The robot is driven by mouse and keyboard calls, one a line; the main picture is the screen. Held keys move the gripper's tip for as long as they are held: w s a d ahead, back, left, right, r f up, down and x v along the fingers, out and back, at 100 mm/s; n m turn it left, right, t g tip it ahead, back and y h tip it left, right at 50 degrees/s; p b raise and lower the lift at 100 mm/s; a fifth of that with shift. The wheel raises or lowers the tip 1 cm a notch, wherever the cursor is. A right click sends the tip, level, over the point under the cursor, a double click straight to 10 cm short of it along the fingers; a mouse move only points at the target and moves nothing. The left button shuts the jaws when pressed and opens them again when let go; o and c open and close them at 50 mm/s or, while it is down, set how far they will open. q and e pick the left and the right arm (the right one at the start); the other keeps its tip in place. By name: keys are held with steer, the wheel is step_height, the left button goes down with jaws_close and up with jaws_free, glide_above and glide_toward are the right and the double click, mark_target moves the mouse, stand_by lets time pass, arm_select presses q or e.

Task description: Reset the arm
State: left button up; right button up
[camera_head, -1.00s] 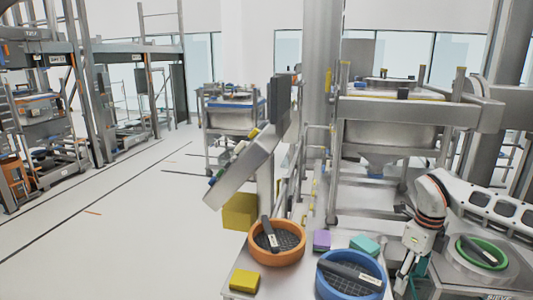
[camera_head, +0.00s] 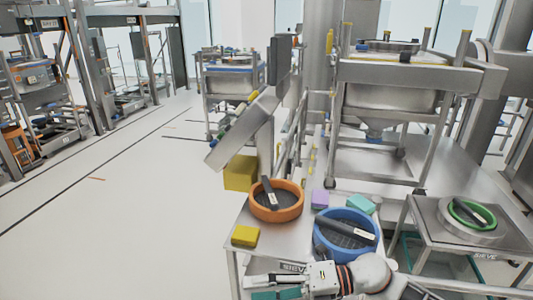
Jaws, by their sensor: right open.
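My right gripper (camera_head: 262,286) is at the bottom of the head view, below the front edge of the metal table in the picture. It points left, its fingers apart. I see nothing held between them, though the bottom edge of the picture cuts off part of it. My right arm (camera_head: 365,275) comes in from the lower right and lies sideways. My left gripper is out of the picture.
The table (camera_head: 242,219) bears an orange sieve (camera_head: 297,204), a blue sieve (camera_head: 318,240), and yellow (camera_head: 245,236), purple (camera_head: 320,198) and teal (camera_head: 360,204) blocks. A green-ringed sieve (camera_head: 487,211) sits on a stand at right. Open floor (camera_head: 120,230) lies left.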

steer(key=w+d+f+m+t+h, duration=0.2)
steer(key=d+m+t, duration=0.2)
steer(key=m+t, duration=0.55)
steer(key=w+d+f+m+t+h, duration=0.2)
steer(key=d+m+t+h, duration=0.3)
steer(key=m, duration=0.8)
steer(key=s+d+f+m+g+h, duration=0.1)
steer(key=s+d+f+m+h, duration=0.2)
steer(key=s+d+f+m, duration=0.3)
steer(key=s+d+f+m+g+h, duration=0.2)
steer(key=s+d+f+m, duration=0.4)
steer(key=f, duration=0.8)
steer(key=shift+s+d+f+h, duration=0.2)
steer(key=shift+s+d+h, duration=0.2)
steer(key=shift+s+h, duration=0.6)
steer(key=shift+s+g, duration=0.15)
steer(key=shift+g, duration=0.1)
